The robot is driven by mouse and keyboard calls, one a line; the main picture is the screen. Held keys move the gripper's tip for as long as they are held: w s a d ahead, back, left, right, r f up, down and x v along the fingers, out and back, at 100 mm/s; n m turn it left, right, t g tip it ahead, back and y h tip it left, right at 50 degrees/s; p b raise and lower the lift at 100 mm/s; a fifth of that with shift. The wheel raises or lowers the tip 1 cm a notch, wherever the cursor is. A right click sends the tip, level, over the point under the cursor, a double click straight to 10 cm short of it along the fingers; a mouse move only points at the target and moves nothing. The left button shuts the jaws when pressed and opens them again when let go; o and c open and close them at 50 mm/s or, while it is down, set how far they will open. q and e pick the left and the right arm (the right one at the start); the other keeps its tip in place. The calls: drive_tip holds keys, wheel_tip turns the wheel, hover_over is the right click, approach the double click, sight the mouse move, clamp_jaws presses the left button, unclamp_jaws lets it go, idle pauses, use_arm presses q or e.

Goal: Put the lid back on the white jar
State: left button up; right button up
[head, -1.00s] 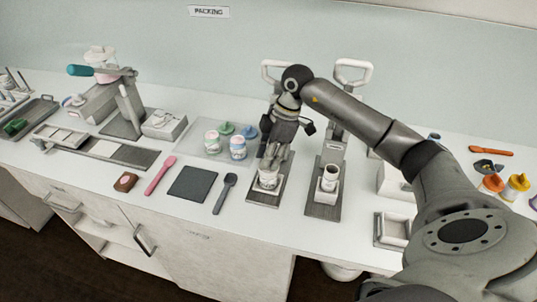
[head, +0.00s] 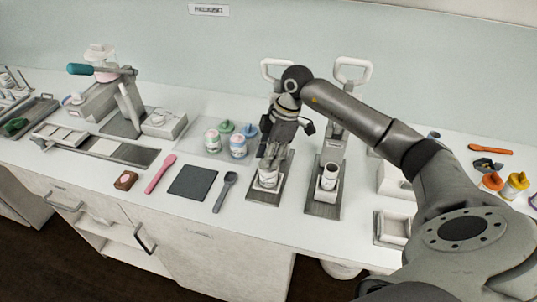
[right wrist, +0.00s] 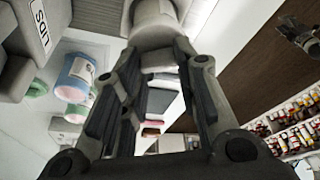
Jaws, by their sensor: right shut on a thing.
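My right gripper (head: 271,163) points down over the white jar (head: 267,179), which stands upright on the left press base. The gripper is shut on a pale piece, likely the lid's knob, which shows between the fingertips in the right wrist view (right wrist: 157,60). A wider white round shape (right wrist: 155,20) lies just beyond it. The fingers hide the jar's top, so I cannot tell whether the lid touches or sits on the rim. My left gripper is not in view.
A dark spoon (head: 225,191) lies near the left base.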

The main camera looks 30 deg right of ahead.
drive_tip(key=shift+f, duration=0.1)
idle(0.3)
drive_tip(key=o, duration=1)
drive_tip(key=shift+o, duration=0.5)
drive_tip(key=o, duration=0.4)
drive_tip(key=shift+r+p, duration=2.1)
drive_tip(key=shift+r, duration=0.25)
